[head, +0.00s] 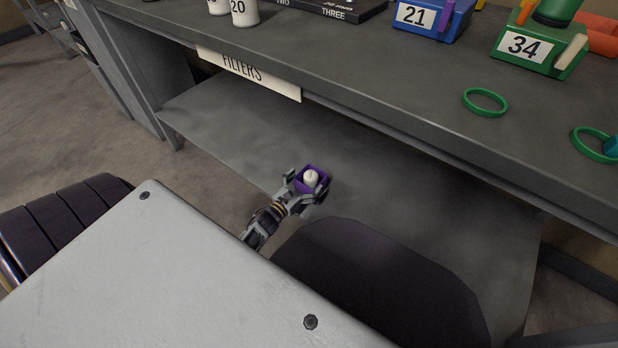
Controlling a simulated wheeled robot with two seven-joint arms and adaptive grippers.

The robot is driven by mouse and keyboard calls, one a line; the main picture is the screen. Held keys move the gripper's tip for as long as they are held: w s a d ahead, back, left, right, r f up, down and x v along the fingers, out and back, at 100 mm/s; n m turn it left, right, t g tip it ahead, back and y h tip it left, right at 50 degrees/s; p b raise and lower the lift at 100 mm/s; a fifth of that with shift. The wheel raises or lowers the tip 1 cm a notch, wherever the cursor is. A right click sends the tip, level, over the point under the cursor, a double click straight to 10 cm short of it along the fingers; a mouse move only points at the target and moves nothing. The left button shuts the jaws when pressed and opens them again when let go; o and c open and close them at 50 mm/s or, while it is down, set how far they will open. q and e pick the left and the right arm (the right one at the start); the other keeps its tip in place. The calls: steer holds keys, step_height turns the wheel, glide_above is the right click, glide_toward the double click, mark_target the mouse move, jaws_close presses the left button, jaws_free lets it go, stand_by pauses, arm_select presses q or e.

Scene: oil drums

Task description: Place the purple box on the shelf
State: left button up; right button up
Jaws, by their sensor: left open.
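The purple box (322,173) is small and open-topped, with a white cylinder (310,178) inside it. It is at the lower shelf (240,125) of the grey workbench, near the shelf's front edge. My left gripper (308,188) is at the box, with its open fingers on either side of it. I cannot tell whether the fingers touch the box or whether its underside rests on the shelf. My right gripper is not in view.
The shelf around the box is bare. A "FILTERS" label (249,73) hangs from the benchtop edge above. On the benchtop (400,85) stand a blue box marked 21 (428,20), a green box marked 34 (540,45), green rings (485,102) and white containers (243,12).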

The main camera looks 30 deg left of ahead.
arm_select(q)
steer(key=s+p, duration=0.2)
steer(key=s, duration=0.8)
steer(key=shift+a, duration=0.4)
steer(key=shift+w, duration=0.1)
